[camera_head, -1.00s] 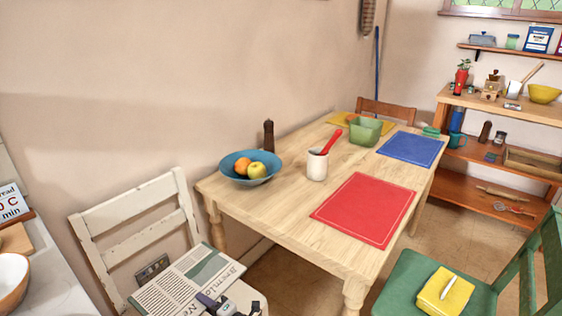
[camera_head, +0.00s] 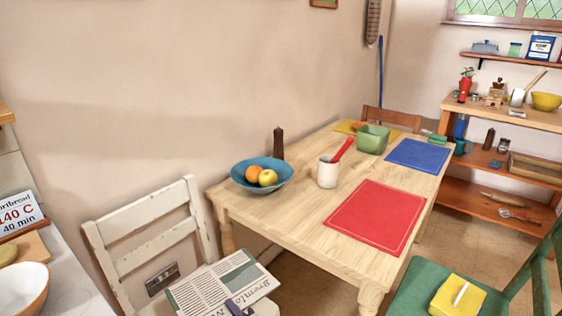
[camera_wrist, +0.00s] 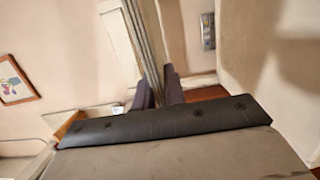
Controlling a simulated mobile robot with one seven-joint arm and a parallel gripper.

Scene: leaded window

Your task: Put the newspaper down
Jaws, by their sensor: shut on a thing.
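The newspaper (camera_head: 205,290) is a folded printed sheet with a dark green panel, at the bottom of the head view. My gripper (camera_head: 240,306) is shut on its near edge. In the wrist view the two dark fingers (camera_wrist: 160,90) close on a thin layered edge that looks like the newspaper (camera_wrist: 147,45). The newspaper overlaps the white chair (camera_head: 150,245) in the head view and hides most of its seat. I cannot tell whether it touches the seat.
The wooden table (camera_head: 290,225) holds a blue fruit bowl (camera_head: 243,183), a white crock (camera_head: 327,174), a red mat (camera_head: 375,215), a blue mat (camera_head: 418,154) and a green container (camera_head: 372,140). A green chair (camera_head: 415,290) bears a yellow cloth (camera_head: 445,298). A counter (camera_head: 70,280) stands at left.

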